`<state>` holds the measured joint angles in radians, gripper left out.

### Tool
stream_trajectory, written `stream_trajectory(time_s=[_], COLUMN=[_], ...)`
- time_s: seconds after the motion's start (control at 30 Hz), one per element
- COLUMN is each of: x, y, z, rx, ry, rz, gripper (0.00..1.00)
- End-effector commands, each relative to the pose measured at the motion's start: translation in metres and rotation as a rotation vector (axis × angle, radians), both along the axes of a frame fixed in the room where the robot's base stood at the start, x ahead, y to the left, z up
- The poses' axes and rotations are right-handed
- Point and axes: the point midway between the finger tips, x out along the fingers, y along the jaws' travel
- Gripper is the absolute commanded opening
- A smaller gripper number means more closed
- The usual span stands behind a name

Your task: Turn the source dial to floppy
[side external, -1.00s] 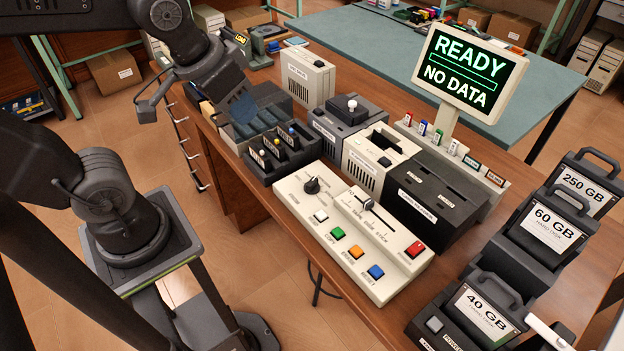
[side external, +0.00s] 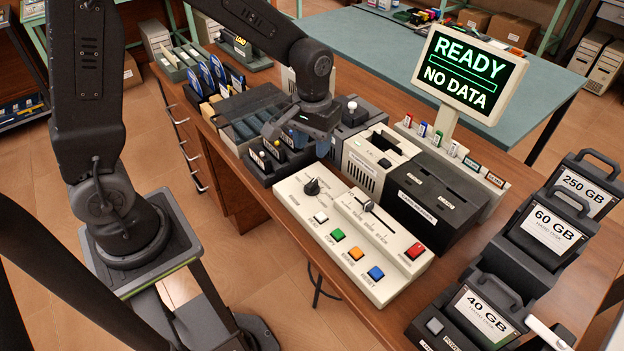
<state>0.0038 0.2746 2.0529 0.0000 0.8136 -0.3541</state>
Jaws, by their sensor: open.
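The dial (side external: 312,186) is a round black knob on the upper left of the cream control panel (side external: 290,205). Small labels ring it, but they are too small to read, so I cannot tell which source it points at. My gripper (side external: 293,137) hangs above and behind the dial, over the black tray with upright cartridges. It is open and apart from the dial. My wrist partly hides its fingers.
The panel also has a slider (side external: 368,205) and several coloured buttons. A cream drive unit (side external: 377,160) and a black unit (side external: 435,200) stand behind it. Hard disk cases (side external: 545,230) stand at right. The monitor (side external: 470,72) reads READY, NO DATA.

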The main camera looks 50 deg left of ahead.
Motion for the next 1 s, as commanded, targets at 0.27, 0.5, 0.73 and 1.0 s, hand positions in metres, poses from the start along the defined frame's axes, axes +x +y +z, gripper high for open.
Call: stream_trajectory(time_s=[0.27, 0.5, 0.73, 1.0], x=[-0.002, -0.001, -0.001, -0.001], y=[0.000, 0.000, 0.000, 0.000], z=[-0.060, -0.098, -0.111, -0.112], rx=[0.000, 0.000, 0.000, 0.000], ry=[0.006, 0.004, 0.001, 0.000], rz=[-0.001, -0.001, -0.001, -0.002], gripper=[0.41, 0.41, 0.41, 0.41])
